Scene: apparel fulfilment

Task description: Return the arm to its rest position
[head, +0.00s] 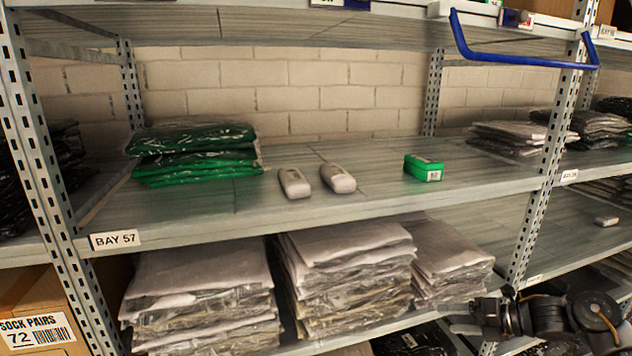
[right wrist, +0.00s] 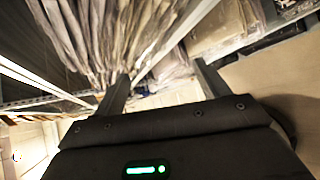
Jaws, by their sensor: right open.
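My right arm comes in at the lower right of the head view, in front of the shelf unit. Its gripper (head: 478,318) is in front of the lower shelf and apart from the goods. In the right wrist view the two fingers of the gripper (right wrist: 160,82) stand apart with nothing between them. My left gripper is not in view.
The middle shelf (head: 380,200) holds green bagged garments (head: 195,152), two grey handheld devices (head: 294,183) and a green box (head: 423,168). Stacks of bagged white garments (head: 345,275) fill the shelf below. A carton (head: 35,310) stands at lower left. A blue bar (head: 520,59) juts out above.

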